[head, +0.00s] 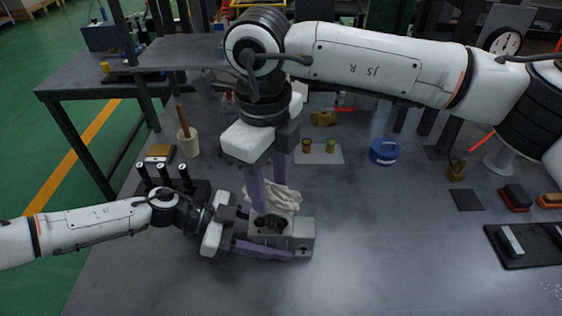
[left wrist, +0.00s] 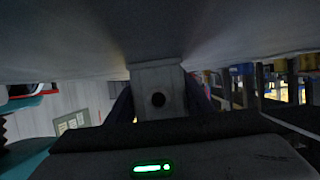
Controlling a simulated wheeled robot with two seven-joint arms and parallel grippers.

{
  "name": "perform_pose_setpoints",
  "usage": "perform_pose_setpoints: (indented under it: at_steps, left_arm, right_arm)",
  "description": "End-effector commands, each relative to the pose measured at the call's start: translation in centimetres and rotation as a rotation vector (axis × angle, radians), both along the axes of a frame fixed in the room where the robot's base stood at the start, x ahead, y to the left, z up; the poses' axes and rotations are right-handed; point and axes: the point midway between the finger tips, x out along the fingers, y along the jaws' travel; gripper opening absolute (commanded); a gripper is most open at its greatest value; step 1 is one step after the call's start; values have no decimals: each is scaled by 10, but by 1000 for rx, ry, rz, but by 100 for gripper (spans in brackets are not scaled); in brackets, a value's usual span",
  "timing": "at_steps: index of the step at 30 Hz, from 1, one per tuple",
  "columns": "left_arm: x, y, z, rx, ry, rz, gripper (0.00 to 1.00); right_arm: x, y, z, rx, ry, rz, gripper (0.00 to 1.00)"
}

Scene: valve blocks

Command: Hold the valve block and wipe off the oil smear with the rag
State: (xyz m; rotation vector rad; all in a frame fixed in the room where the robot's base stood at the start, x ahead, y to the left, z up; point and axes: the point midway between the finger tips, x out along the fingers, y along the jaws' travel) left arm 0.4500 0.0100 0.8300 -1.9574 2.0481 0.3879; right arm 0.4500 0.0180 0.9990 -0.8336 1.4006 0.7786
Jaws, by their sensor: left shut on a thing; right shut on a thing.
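The grey valve block (head: 303,236) stands on the table in the head view, with a dark smear (head: 268,224) on its top. My left gripper (head: 262,234) is shut on the block from the left, with one finger along its near side. In the left wrist view the block (left wrist: 157,78) shows a dark round hole, with a finger on each side. My right gripper (head: 268,194) points down from above, shut on the crumpled white rag (head: 285,198). The rag is just above or at the block's top; contact is unclear. The fingers partly hide the rag and smear.
A dark tray (head: 525,251) lies at right. The table's front middle is clear.

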Motion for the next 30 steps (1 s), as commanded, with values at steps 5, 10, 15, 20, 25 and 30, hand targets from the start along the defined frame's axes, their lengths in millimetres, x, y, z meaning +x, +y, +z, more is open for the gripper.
perform_pose_setpoints:
  at_steps: [5, 10, 15, 20, 25, 30]
  left_arm:
    - [1, 0, 1, 0, -2, 1, 0]
    - [1, 0, 1, 0, -2, 1, 0]
    - [1, 0, 1, 0, -2, 1, 0]
    - [1, 0, 1, 0, -2, 1, 0]
    - [1, 0, 1, 0, -2, 1, 0]
    - [1, 0, 1, -1, -2, 2, 0]
  right_arm:
    - [-1, 2, -8, 1, -2, -2, 26]
    - [-1, 1, -19, 1, -1, -1, 26]
    - [-1, 1, -35, 1, 1, -1, 26]
    - [-1, 1, -50, 1, -1, -2, 26]
    - [-1, 1, -61, 1, -1, -2, 26]
    - [0, 1, -64, 2, -2, -2, 26]
